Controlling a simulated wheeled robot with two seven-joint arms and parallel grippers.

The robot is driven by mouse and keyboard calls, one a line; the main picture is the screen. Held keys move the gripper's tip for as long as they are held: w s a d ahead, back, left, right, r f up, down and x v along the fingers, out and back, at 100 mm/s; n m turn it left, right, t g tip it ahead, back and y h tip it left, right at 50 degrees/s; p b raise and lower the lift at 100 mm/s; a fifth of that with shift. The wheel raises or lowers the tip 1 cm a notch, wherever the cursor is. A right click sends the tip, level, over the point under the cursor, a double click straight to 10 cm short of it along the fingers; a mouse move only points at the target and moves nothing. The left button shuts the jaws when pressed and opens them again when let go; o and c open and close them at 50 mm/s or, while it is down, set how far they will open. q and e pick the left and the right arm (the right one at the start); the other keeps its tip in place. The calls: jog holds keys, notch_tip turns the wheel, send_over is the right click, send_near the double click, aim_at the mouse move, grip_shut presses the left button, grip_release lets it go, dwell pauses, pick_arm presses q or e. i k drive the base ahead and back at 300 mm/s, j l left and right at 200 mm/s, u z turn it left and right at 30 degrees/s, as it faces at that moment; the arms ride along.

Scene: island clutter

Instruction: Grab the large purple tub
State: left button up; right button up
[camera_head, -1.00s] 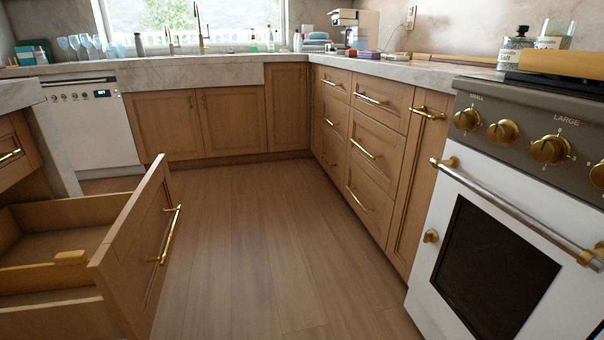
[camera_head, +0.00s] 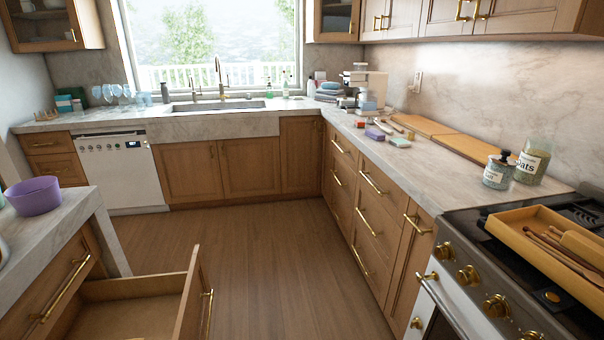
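A large purple tub (camera_head: 34,196) stands upright on the marble island counter at the left edge of the head view. It looks round and bowl-like, and its left side is close to the picture's edge. Neither of my grippers shows in the view, and nothing of mine touches the visible part of the tub.
An open drawer (camera_head: 130,310) juts out below the island counter (camera_head: 75,215). The wooden floor (camera_head: 270,265) ahead is clear. A stove (camera_head: 500,270) with a wooden tray (camera_head: 545,240) stands at right. Jars (camera_head: 499,170) and small items sit on the right counter (camera_head: 440,175).

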aim_at(39, 195)
jog(key=u, duration=1.7)
